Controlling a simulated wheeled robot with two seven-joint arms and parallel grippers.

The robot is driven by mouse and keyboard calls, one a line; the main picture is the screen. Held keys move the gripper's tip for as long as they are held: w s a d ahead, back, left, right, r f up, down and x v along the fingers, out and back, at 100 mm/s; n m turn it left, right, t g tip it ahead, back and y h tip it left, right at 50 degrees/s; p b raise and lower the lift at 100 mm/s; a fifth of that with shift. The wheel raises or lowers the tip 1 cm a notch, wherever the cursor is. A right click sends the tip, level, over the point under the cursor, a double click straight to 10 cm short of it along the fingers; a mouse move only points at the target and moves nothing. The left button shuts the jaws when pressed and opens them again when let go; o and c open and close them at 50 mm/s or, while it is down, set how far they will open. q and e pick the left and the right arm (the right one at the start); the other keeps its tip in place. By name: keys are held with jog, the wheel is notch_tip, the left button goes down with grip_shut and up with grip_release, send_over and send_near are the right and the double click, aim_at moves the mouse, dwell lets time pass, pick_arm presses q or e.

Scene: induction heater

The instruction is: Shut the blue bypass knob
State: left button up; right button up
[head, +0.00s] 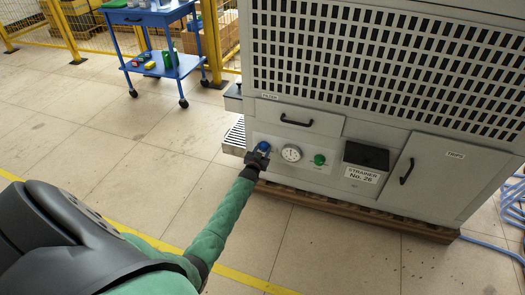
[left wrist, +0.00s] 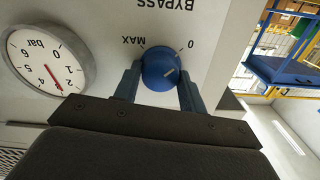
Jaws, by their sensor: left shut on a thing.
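The blue bypass knob (left wrist: 160,68) sits on the pale front panel of the heater cabinet. In the left wrist view it appears upside down, with MAX to its left and 0 to its right. A short pale mark on the knob's face slants to the upper right, roughly on the 0 side. My left gripper (left wrist: 156,92) has one finger on each side of the knob and is shut on it. In the head view the knob (head: 263,146) shows just above my left gripper (head: 257,157). My right gripper is not in view.
A round bar gauge (head: 291,153) and a green knob (head: 319,159) are right of the blue knob. A drawer (head: 299,117) is above, and a STRAINER No. 26 label (head: 362,174) is further right. A blue trolley (head: 150,17) stands at back left.

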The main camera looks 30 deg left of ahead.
pick_arm(q)
jog(key=o, duration=1)
jog(key=shift+s+d+f, duration=0.1)
jog(key=shift+s, duration=0.4)
jog(key=shift+p+v, duration=0.5)
jog(key=shift+v, duration=2.95)
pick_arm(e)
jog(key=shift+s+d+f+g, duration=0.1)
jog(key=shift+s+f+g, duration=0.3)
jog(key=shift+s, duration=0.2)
